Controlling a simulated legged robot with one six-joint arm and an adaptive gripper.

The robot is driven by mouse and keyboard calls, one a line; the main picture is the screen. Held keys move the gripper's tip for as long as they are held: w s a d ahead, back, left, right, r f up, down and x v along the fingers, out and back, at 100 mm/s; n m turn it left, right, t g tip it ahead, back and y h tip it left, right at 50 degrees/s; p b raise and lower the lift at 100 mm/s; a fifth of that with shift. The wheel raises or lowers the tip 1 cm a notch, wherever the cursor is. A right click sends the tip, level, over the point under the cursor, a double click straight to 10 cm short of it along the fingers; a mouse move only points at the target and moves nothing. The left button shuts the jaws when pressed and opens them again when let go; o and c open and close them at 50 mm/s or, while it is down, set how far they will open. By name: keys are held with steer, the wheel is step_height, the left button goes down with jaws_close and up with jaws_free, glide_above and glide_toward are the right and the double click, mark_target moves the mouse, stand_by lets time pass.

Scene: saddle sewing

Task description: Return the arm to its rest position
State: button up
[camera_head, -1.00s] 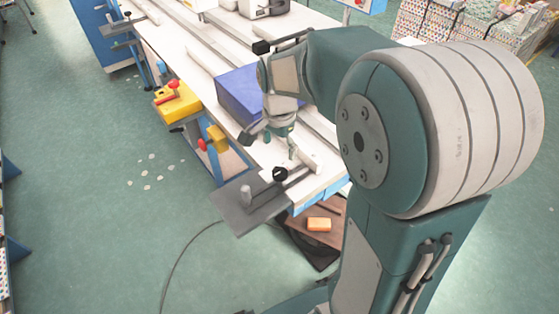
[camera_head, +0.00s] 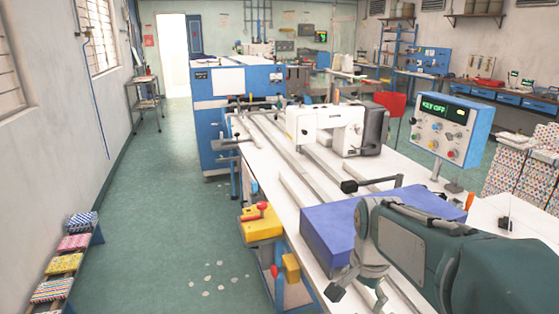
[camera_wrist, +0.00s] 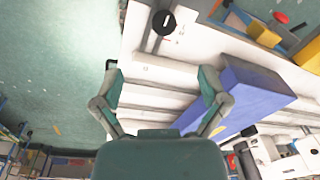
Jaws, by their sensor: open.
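My gripper (camera_wrist: 160,72) is open, with its two fingers spread apart and nothing between them in the wrist view. In the head view my gripper is at the lower right, and its fingertips are not clear there. My arm (camera_head: 420,255) reaches in from the lower right corner, over the near end of the white table (camera_head: 262,150). The gripper is near the front of a blue-purple box (camera_head: 325,235) on the table. The box also shows in the wrist view (camera_wrist: 245,100), beyond the right finger.
A white sewing machine (camera_head: 325,125) stands farther along the table. A control box with a "KEY OFF" display (camera_head: 450,130) is at the right. A yellow block (camera_head: 262,225) is at the table's left edge.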

steer(key=s+a+r+n+t, duration=0.1)
steer(key=s+n+t, duration=0.1)
steer(key=s+n, duration=0.3)
steer(key=s+a+r+n+t, duration=0.1)
steer(key=s+r+n+t, duration=0.1)
steer(key=s+n, duration=0.3)
steer(key=shift+s+a+r+t, duration=0.15)
steer(key=shift+s+r+t, duration=0.15)
steer(key=shift+s, duration=1.6)
